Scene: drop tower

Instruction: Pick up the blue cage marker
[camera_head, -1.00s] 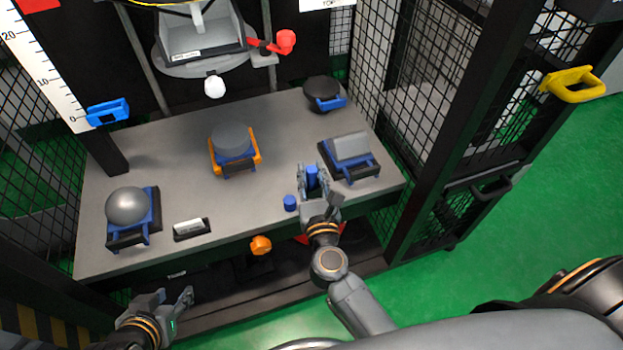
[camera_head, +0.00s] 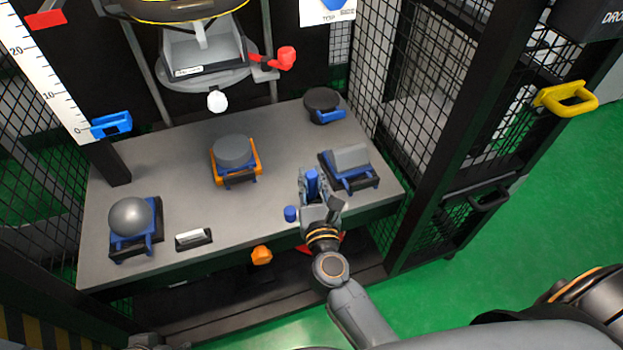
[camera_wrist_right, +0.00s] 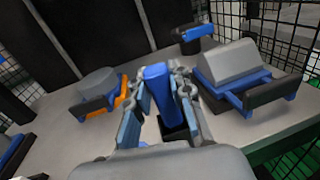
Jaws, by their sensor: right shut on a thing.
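The blue cage marker (camera_head: 312,183) is an upright blue cylinder near the front right of the grey table. My right gripper (camera_head: 313,180) is around it and shut on it. In the right wrist view the marker (camera_wrist_right: 160,88) stands between the two fingers (camera_wrist_right: 160,105), with a dark base below it. I cannot tell whether it is lifted off the table. A second, short blue cylinder (camera_head: 291,213) stands just left of the gripper.
A blue cradle with a grey block (camera_head: 350,157) is close right of the gripper. An orange-and-blue cradle with a grey cylinder (camera_head: 233,150), a sphere on a cradle (camera_head: 131,217) and a dark disc (camera_head: 322,100) also stand on the table (camera_head: 185,190). Black mesh (camera_head: 425,90) bounds the right.

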